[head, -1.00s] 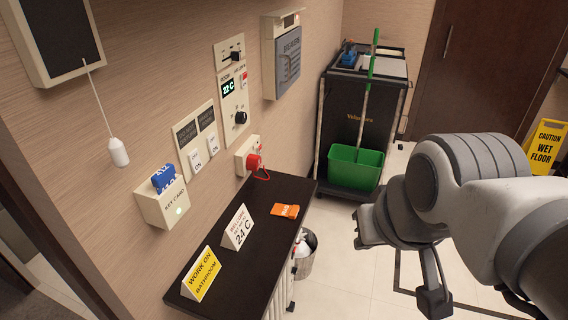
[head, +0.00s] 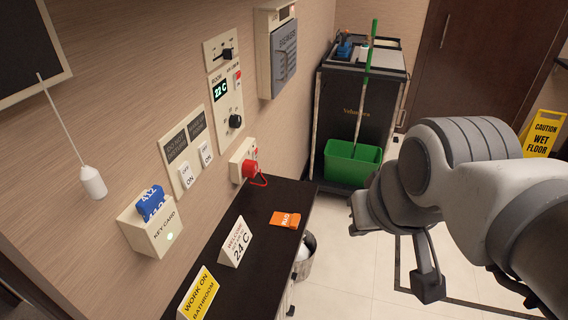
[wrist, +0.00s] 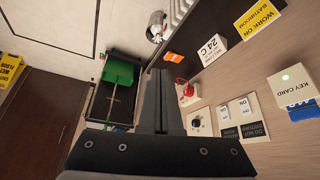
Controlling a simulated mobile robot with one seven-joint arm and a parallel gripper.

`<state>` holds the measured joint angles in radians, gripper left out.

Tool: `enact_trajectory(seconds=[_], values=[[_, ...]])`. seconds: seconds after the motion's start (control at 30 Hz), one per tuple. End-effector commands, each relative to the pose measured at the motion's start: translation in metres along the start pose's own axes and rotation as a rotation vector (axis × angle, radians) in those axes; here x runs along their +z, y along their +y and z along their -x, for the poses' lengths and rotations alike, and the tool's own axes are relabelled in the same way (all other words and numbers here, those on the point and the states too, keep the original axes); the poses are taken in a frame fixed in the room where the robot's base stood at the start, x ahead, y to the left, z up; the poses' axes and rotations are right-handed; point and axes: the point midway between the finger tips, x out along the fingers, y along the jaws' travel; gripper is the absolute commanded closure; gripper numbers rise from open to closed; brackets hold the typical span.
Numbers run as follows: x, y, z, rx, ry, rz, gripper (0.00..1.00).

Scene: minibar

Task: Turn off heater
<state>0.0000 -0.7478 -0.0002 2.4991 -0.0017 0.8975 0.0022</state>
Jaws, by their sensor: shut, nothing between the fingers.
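A white ribbed radiator shows only partly under the dark shelf in the head view (head: 286,300) and near the top of the wrist view. On the wall above is a room control panel (head: 227,100) with a lit "22 C" display, a small red switch (head: 238,75) and a black dial (head: 236,121). The dial also shows in the wrist view (wrist: 196,123). A red plug (head: 250,169) sits in a white wall box. My gripper (wrist: 160,72) is shut and empty, apart from the wall and these controls. In the head view my arm is at the right.
The dark shelf (head: 250,255) carries two tent signs and an orange tag (head: 285,219). A key card box (head: 150,225) juts from the wall. A cart with a green bucket (head: 352,163) stands behind. Tiled floor is clear between the shelf and my arm.

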Motion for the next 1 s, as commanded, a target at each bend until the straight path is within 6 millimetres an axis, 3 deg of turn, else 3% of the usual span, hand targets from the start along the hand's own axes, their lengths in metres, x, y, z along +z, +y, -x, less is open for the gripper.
enact_trajectory(seconds=[0.17,0.47,0.7,1.0], values=[[-0.016,0.011,-0.023,0.034,0.011,-0.034,1.0],[-0.083,0.055,-0.122,0.146,0.092,-0.142,1.0],[-0.125,0.083,-0.225,0.175,0.165,-0.189,1.0],[-0.139,0.099,-0.375,0.109,0.219,-0.219,1.0]])
